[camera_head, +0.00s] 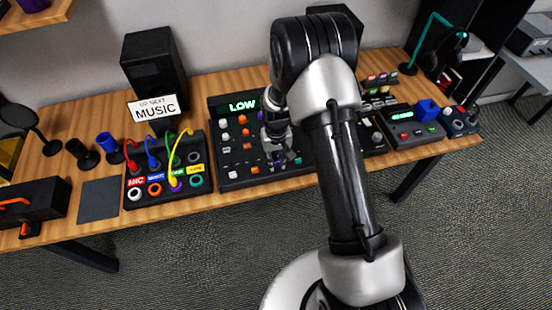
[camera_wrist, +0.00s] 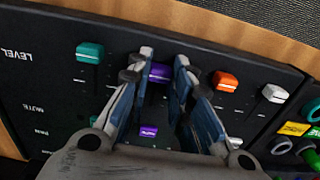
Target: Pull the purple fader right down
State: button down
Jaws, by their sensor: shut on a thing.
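The purple fader (camera_wrist: 158,72) is on the dark mixing console (camera_head: 224,158). In the wrist view its cap sits between the two fingertips of my gripper (camera_wrist: 161,66), which is shut on it. In the head view my gripper (camera_head: 279,158) reaches down onto the console's front part and hides the fader. The purple cap stands roughly in line with the neighbouring fader caps. A purple button (camera_wrist: 148,131) shows between my fingers, nearer the wrist.
A teal fader (camera_wrist: 90,53) lies on one side, an orange fader (camera_wrist: 226,81) and a white fader (camera_wrist: 274,93) on the other. A patch box (camera_head: 127,181) with coloured cables stands left of the console. A black speaker (camera_head: 154,62) stands behind.

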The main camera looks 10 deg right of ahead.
jog(key=shift+s, duration=0.5)
jog(key=shift+w, duration=0.1)
jog(key=c, duration=1.4)
grip_release()
jog(key=shift+w, duration=0.15)
jog(key=shift+c, duration=0.2)
notch_tip(320, 180, up, 12)
